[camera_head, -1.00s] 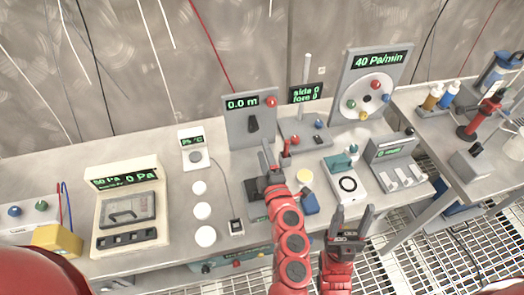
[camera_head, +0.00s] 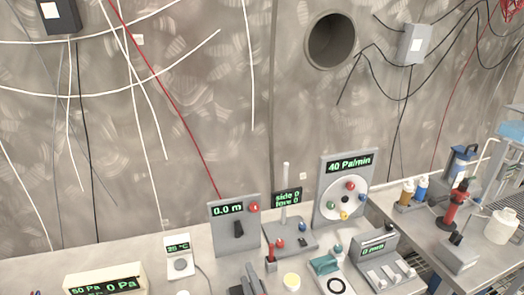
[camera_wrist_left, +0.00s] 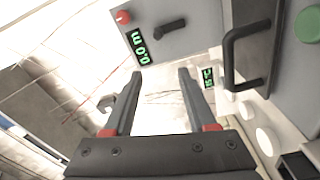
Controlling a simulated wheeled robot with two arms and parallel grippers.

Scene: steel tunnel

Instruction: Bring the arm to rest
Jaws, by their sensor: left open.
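My left gripper (camera_head: 250,284) shows only by its dark finger tips at the bottom edge of the head view, in front of the panel reading 0.0 m (camera_head: 222,231). The rest of my left arm is out of that view. In the left wrist view the same gripper (camera_wrist_left: 160,90) has its two grey fingers apart, with nothing between them. The 0.0 m panel (camera_wrist_left: 195,25) lies beyond the fingertips there. My right gripper is not in either view now.
The bench holds a meter reading 0 Pa (camera_head: 105,283), a 40 Pa/min dial panel (camera_head: 328,207) and a grey switch box (camera_head: 380,262). A side table carries a red-and-black tool (camera_head: 453,210) and bottles. Cables hang on the wall around a round opening (camera_head: 331,41).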

